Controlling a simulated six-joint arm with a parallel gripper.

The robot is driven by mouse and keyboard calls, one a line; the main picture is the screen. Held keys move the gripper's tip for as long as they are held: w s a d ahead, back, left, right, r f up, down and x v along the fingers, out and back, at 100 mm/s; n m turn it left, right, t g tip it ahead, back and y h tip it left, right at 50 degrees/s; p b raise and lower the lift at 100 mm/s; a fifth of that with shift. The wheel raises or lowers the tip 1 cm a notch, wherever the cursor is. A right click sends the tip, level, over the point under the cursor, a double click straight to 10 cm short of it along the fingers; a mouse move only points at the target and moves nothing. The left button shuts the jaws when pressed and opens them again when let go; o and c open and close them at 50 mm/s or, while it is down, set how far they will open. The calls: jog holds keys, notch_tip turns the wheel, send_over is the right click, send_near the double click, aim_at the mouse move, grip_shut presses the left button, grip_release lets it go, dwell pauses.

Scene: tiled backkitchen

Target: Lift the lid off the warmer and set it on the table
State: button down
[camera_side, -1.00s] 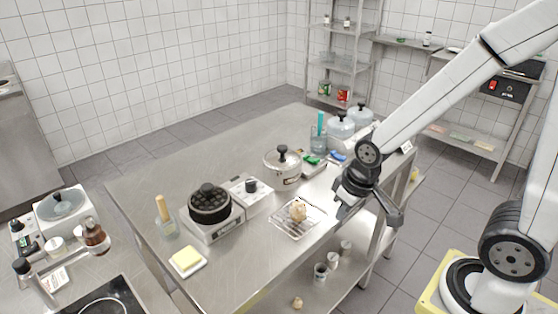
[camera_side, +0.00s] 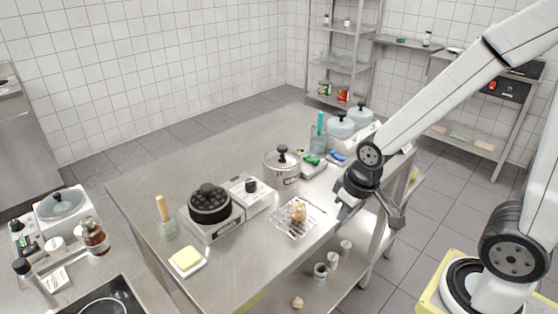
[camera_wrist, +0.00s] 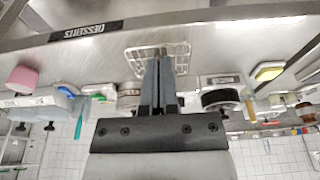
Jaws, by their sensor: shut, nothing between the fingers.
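A warmer with two pale blue domed lids (camera_side: 341,125) and black knobs stands at the table's far right end. It also shows upside down at the left of the wrist view (camera_wrist: 62,101). A lidded silver pot (camera_side: 283,171) with a black knob stands nearer, mid-table; both lids of the warmer and the pot's lid are on. My gripper (camera_side: 342,211) is at the table's right edge, beside the wire rack and apart from the warmer. In the wrist view its fingers (camera_wrist: 158,62) are together and empty.
A wire rack (camera_side: 280,228) holds a beige item (camera_side: 299,210). A black round cooker (camera_side: 210,205), a yellow block (camera_side: 186,259) and a blue-handled tool in a clear holder (camera_side: 318,140) stand on the table (camera_side: 245,278). The table's front strip and back left are bare.

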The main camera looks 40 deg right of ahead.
jog(key=shift+c, duration=0.7)
grip_release()
jog(key=shift+w, duration=0.1)
notch_tip(320, 180, up, 5)
jog(key=n+y, duration=0.3)
jog(key=n, duration=0.6)
send_over(283, 147)
jog(key=s+d, duration=0.2)
jog(key=s, duration=0.1)
jog(key=shift+w+a+t, duration=0.25)
jog(key=shift+t, duration=0.05)
jog(key=shift+w+f, duration=0.35)
jog(key=shift+f, duration=0.25)
jog(key=shift+w+f, duration=0.35)
jog(key=shift+f, duration=0.2)
